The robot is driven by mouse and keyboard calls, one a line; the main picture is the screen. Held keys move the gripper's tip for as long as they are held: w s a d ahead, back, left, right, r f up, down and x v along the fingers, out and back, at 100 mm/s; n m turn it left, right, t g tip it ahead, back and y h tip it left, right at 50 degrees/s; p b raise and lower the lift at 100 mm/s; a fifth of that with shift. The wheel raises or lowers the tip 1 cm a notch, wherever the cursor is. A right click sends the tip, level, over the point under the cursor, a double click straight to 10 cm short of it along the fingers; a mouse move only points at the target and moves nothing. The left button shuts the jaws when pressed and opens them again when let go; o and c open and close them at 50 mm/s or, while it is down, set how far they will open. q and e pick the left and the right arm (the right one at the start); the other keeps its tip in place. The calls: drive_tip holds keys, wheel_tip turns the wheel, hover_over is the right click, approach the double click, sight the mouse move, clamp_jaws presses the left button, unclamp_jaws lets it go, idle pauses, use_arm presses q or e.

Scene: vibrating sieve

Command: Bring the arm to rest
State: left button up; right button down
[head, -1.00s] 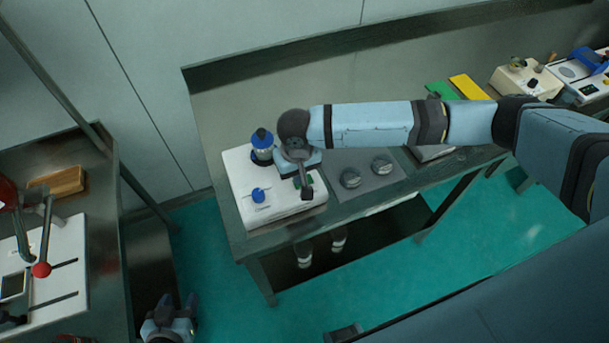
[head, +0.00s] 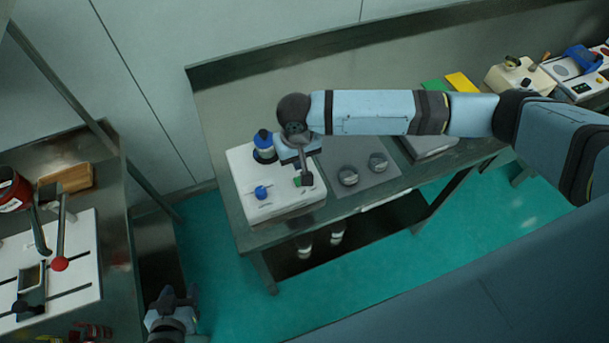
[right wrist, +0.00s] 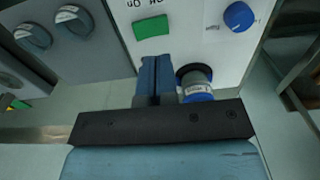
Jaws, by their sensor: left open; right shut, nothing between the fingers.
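My right arm reaches across the table from the right in the head view. Its gripper (head: 306,178) is shut and empty over the white sieve machine (head: 262,205), close to the green button (head: 297,181). In the right wrist view the shut fingers (right wrist: 158,62) point toward the green button (right wrist: 151,25), apart from it in the picture; I cannot tell the height. A blue knob (head: 262,192) is on the machine. A blue-topped container (head: 264,146) stands at its back. My left gripper (head: 174,298) is open and empty at the bottom left, over the floor.
Green and yellow pads (head: 462,86) and other instruments (head: 524,76) are farther right. A left bench holds a white device with a red-knobbed lever (head: 60,263). Green floor lies between.

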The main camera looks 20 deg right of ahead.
drive_tip(key=s+a+f+t+y, duration=0.1)
drive_tip(key=a+y, duration=0.1)
drive_tip(key=a, duration=0.2)
drive_tip(key=s+a+f+n+y, duration=0.1)
drive_tip(key=s+a+y, duration=0.1)
drive_tip(key=a, duration=0.1)
drive_tip(key=s+a+f+n+t+y, duration=0.1)
drive_tip(key=s+a+y, duration=0.1)
drive_tip(key=a, duration=0.2)
drive_tip(key=shift+a+t, duration=0.3)
drive_tip(key=s+d+f+t, duration=0.1)
drive_tip(key=t, duration=0.1)
drive_tip(key=s+d+f+t, duration=0.1)
drive_tip(key=d+t, duration=0.1)
drive_tip(key=s+d+f+t, duration=0.1)
drive_tip(key=d, duration=0.1)
drive_tip(key=shift+s+f+m+t+y, duration=0.15)
drive_tip(key=shift+s+m+t+y, duration=0.15)
drive_tip(key=shift+s+t+y, duration=0.1)
drive_tip(key=s+d+f+t+h, duration=0.2)
drive_tip(key=s+d+f+h, duration=0.2)
drive_tip(key=s+d, duration=0.4)
drive_tip(key=d, duration=0.4)
drive_tip(key=shift+s+d+f, duration=0.15)
drive_tip(key=shift+s+d, duration=0.05)
drive_tip(key=shift+s, duration=0.15)
